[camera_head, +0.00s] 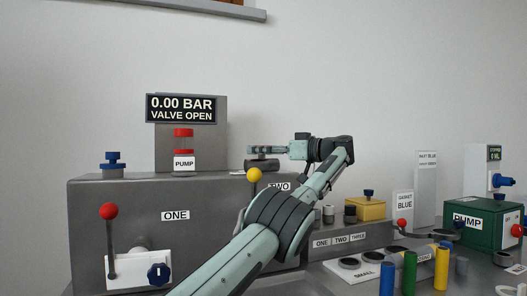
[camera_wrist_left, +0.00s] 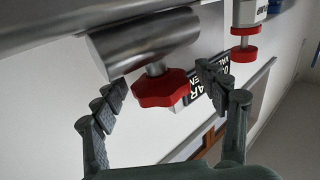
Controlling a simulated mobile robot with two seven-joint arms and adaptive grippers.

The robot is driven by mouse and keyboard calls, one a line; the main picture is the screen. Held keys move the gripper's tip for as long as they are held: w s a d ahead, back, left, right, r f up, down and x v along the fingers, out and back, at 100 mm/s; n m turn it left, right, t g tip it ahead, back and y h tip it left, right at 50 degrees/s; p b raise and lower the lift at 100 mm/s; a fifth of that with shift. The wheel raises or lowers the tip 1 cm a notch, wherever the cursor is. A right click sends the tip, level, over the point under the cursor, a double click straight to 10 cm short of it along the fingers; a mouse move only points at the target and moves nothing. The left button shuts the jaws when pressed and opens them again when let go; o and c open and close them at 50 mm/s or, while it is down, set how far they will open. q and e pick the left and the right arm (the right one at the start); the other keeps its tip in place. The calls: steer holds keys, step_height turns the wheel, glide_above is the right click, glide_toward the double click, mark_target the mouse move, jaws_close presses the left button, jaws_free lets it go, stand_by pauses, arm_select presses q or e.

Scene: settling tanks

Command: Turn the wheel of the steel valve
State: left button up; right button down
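The steel valve shows in the head view as a short grey cylinder (camera_head: 262,164) on top of the grey cabinet. In the left wrist view its shiny body (camera_wrist_left: 145,42) carries a lobed red wheel (camera_wrist_left: 160,89) on a short stem. My left gripper (camera_head: 256,150) reaches in from the right at the valve. In the left wrist view its fingers (camera_wrist_left: 162,82) are open, one on each side of the red wheel. I see gaps between wheel and fingers on both sides. The wheel is not visible in the head view. My right gripper is not in view.
The grey cabinet (camera_head: 120,200) carries a red-knobbed lever (camera_head: 109,211), a yellow knob (camera_head: 254,175) and blue knobs. A green pump box (camera_head: 480,225) and coloured cylinders stand at the right.

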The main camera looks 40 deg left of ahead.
arm_select(q)
steer(key=shift+w+a+f+m+t, duration=0.1)
steer(key=shift+w+f+m+t, duration=0.1)
steer(key=shift+m+t, duration=0.35)
steer(key=shift+t, duration=0.45)
